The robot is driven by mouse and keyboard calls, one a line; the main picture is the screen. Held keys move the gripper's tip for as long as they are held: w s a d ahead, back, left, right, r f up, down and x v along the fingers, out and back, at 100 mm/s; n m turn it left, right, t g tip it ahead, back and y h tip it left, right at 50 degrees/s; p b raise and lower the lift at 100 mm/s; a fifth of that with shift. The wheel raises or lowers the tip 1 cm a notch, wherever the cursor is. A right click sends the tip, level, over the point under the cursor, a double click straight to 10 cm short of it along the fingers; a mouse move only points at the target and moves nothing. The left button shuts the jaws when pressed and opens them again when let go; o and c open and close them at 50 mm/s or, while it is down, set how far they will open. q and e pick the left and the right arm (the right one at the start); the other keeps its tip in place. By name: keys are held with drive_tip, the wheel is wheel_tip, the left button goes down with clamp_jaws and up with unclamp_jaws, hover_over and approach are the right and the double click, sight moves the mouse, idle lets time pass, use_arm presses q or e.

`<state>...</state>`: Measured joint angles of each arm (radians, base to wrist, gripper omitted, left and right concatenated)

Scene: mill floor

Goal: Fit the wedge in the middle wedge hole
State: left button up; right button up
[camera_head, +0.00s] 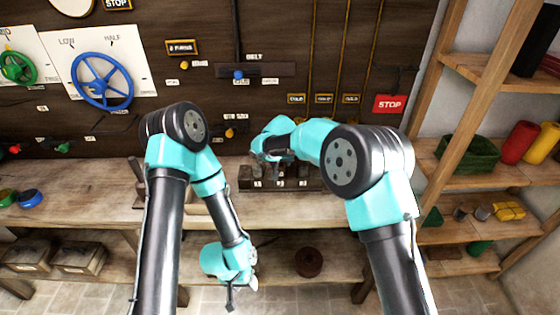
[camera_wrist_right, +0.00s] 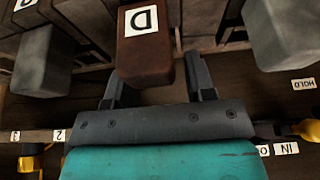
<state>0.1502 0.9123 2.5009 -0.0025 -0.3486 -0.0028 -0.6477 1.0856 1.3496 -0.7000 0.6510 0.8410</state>
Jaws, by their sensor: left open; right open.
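My right gripper (camera_head: 268,156) is at the dark block row (camera_head: 245,184) on the bench, which carries number labels along its front. In the right wrist view, its open fingers (camera_wrist_right: 151,72) stand on either side of a brown block marked D (camera_wrist_right: 145,60). I cannot tell whether they touch it. Grey blocks (camera_wrist_right: 46,62) stand to either side of it. My left gripper (camera_head: 238,284) is open and empty, low in front of the bench. I cannot pick out the wedge or the middle wedge hole for certain; my right arm hides part of the row.
The wooden bench (camera_head: 90,190) is mostly clear, with small green and blue round things (camera_head: 30,198) at its left end. A dark upright tool (camera_head: 139,193) stands behind my left arm. Shelves (camera_head: 470,185) rise at right. The wall panel has a blue handwheel (camera_head: 101,81) and a belt lever (camera_head: 238,74).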

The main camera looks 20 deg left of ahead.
drive_tip(key=shift+r, duration=0.1)
drive_tip(key=v, duration=1.7)
drive_tip(key=shift+s, duration=0.15)
drive_tip(key=shift+d, duration=0.1)
